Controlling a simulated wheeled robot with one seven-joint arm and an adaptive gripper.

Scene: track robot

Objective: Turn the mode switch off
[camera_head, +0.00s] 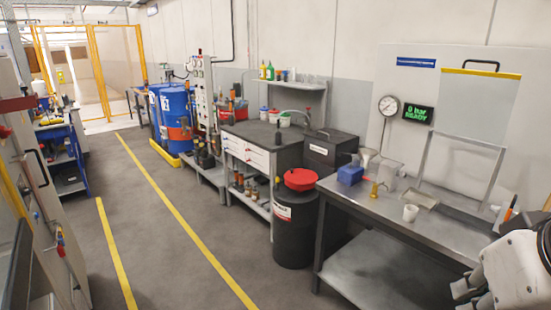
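I cannot make out a mode switch for certain in this view. A green-lit display (418,114) on the right wall panel reads "0 bar READY". A round dial gauge (389,106) hangs just left of it. A tall pale panel (199,95) with small fittings stands farther back beside the blue drums; its details are too small to tell. Part of my white arm shows at the lower right edge, in front of the workbench.
A grey metal workbench (455,232) at right carries a blue box (350,175), a white cup (410,213) and a clear guard frame. A black bin with a red lid (300,179) stands left of it. The floor aisle (165,240) between yellow lines is clear.

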